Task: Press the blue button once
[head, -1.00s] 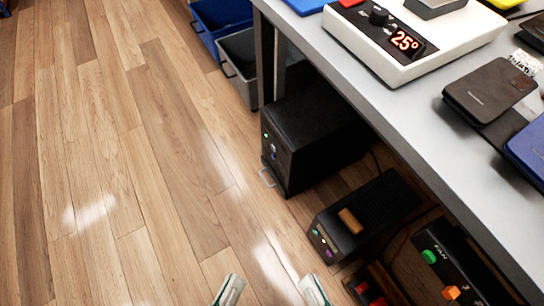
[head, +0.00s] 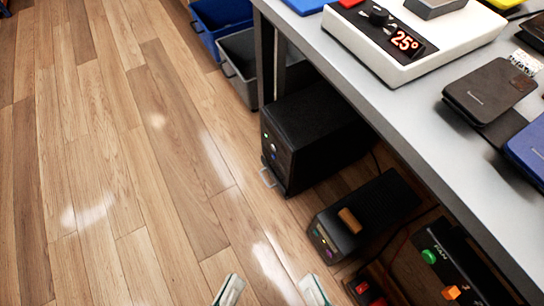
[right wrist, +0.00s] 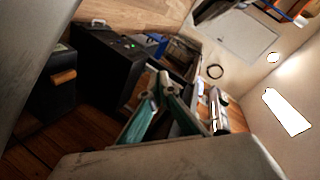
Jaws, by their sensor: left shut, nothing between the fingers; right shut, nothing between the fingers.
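My left gripper (head: 228,290) and my right gripper (head: 313,290) are at the bottom edge of the head view, side by side over the floor, both shut and empty. In the right wrist view the right gripper (right wrist: 160,105) shows greenish fingers, with nothing held. A large black box (head: 322,130) stands under the table. Its front has small green and bluish-white spots; I cannot tell whether one is the blue button. A lower black box (head: 372,215) with a tan handle has small coloured spots on its front. Neither gripper touches these boxes.
A grey table (head: 440,160) holds a white device (head: 415,50) reading 25° and dark phones (head: 490,88). Under it, a black panel (head: 455,265) marked FAN has green and orange controls. Grey (head: 240,65) and blue (head: 220,14) bins stand behind. The wooden floor at left is clear.

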